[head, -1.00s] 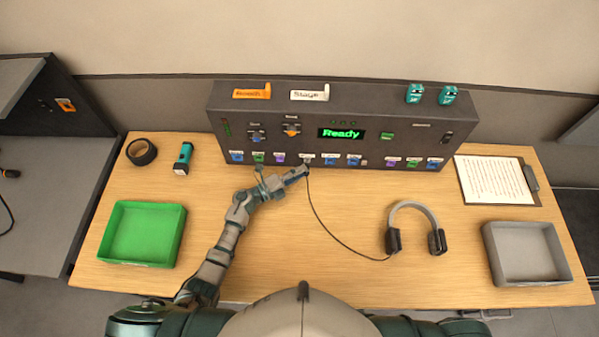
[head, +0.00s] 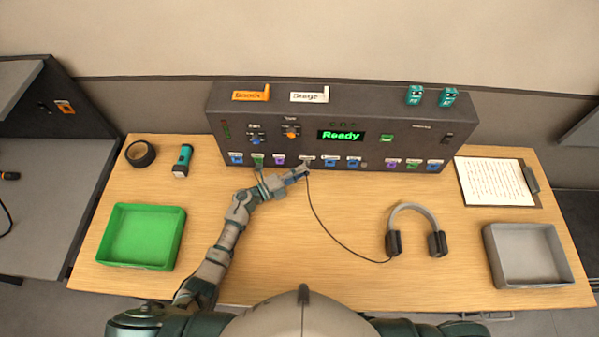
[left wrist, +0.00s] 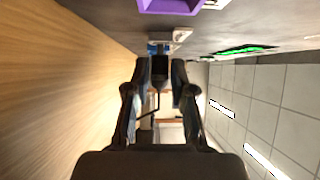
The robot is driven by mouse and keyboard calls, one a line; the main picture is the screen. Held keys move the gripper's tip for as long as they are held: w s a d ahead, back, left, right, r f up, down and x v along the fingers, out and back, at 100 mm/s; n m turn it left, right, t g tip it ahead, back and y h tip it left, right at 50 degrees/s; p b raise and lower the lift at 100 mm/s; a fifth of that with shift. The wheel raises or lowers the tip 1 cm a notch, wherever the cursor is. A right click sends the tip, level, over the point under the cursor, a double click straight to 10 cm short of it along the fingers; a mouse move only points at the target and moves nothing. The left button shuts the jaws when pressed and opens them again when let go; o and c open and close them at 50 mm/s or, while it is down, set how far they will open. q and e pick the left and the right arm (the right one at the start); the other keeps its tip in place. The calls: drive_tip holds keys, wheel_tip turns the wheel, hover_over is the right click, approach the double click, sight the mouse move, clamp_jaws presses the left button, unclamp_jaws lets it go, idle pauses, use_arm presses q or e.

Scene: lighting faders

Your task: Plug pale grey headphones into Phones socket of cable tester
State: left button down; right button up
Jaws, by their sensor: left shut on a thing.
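The pale grey headphones (head: 412,211) with dark ear cups lie on the table right of centre. Their thin black cable (head: 335,238) curves left and up to my left gripper (head: 303,171). The gripper is shut on the dark plug, which shows between its fingers in the left wrist view (left wrist: 159,68). The dark cable tester (head: 370,110) stands along the back, its screen reading "Ready". A row of labelled, coloured sockets runs along its lower front. The plug points at a blue socket (left wrist: 155,48); I cannot tell whether it is inserted. The socket labels are too small to read.
A green tray (head: 180,240), black tape roll (head: 140,153) and teal torch (head: 183,160) are at left. A clipboard (head: 495,182) and grey tray (head: 487,240) are at right.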

use_arm(q)
drive_tip(key=shift+w+b, duration=0.3)
drive_tip(key=shift+w, duration=0.25)
idle(0.6)
drive_tip(key=shift+w+a+r, duration=0.1)
idle(0.6)
drive_tip(key=c, duration=0.9)
unclamp_jaws()
drive_tip(key=v, duration=1.2)
drive_tip(key=shift+f, duration=0.25)
